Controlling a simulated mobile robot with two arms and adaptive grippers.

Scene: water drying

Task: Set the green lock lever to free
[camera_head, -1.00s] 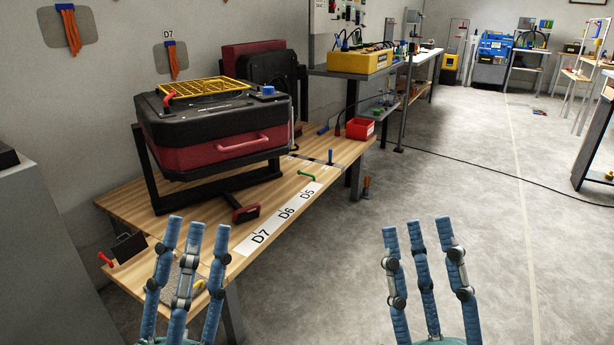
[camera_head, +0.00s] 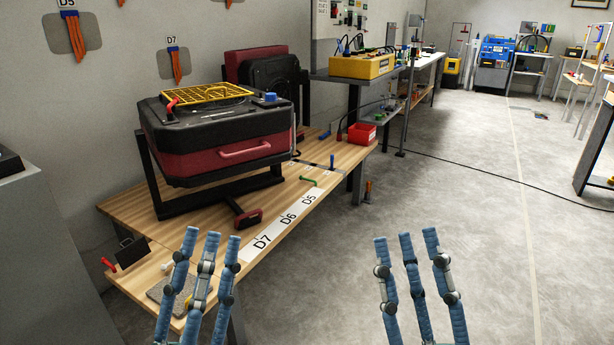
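The green lock lever (camera_head: 308,180) is a small green handle near the right edge of the wooden workbench, beside the D5 label. My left gripper (camera_head: 208,238) has its fingers spread and empty, in front of the bench's near end, well short of the lever. My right gripper (camera_head: 406,243) is also open and empty, over the floor to the right of the bench. Neither touches anything. The black and red machine (camera_head: 218,140) with a yellow grid on top stands in a black frame on the bench.
The bench (camera_head: 134,206) carries a white strip (camera_head: 287,218) marked D7, D6, D5. A blue handle (camera_head: 332,161) stands beyond the green lever, and a red bin (camera_head: 361,133) sits at the far end. The concrete floor (camera_head: 470,215) on the right is clear, apart from a dark cable.

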